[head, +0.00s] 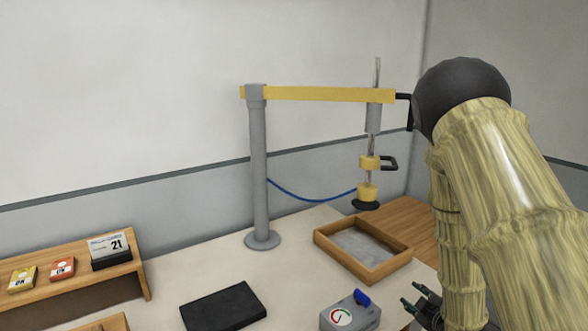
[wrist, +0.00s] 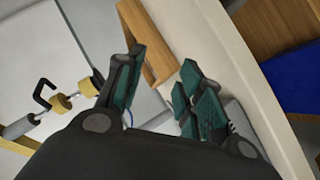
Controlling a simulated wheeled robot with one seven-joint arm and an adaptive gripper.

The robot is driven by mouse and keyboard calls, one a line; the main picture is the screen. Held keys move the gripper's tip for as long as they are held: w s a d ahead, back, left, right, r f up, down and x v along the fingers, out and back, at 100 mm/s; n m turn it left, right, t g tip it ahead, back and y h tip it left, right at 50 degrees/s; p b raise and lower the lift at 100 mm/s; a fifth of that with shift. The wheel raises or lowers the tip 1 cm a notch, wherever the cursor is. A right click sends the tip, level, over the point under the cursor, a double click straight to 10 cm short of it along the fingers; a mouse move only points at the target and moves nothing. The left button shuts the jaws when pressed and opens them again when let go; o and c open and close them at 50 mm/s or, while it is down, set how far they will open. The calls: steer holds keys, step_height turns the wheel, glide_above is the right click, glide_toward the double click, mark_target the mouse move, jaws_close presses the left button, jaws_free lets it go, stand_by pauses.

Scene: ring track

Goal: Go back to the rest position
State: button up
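My gripper (head: 425,303) shows at the lower right in the head view, below my arm, at the right of a grey box with a round dial (head: 350,312). In the wrist view my gripper (wrist: 162,85) has its two dark green finger pads well apart, with nothing held between them. The edge of a wooden tray (wrist: 150,45) shows beyond the fingers there. My arm hides part of the table's right side in the head view.
A grey post (head: 259,170) carries a yellow beam (head: 320,94) with a hanging plunger (head: 368,180). A wooden tray (head: 400,264) stands behind the dial box. A black slab (head: 223,307) lies left; a small shelf (head: 75,273) holds a calendar and two small boxes.

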steer(key=s+a+f+m+g, duration=0.35)
steer(key=s+f, duration=0.55)
steer(key=f, duration=0.4)
steer(key=s+a+f+m+g, duration=0.2)
steer(key=s+f, duration=0.3)
steer(key=s, duration=0.6)
steer(key=s+a+f+m+g, duration=0.3)
steer(key=s+f, duration=0.3)
steer(key=s, duration=0.5)
steer(key=s+a+f+m+g, duration=0.2)
steer(key=s+f+g, duration=0.2)
steer(key=s, duration=0.7)
steer(key=shift+a+f+m, duration=0.25)
steer(key=shift+f+m, duration=0.1)
steer(key=shift+f, duration=0.45)
steer(key=shift+g, duration=0.25)
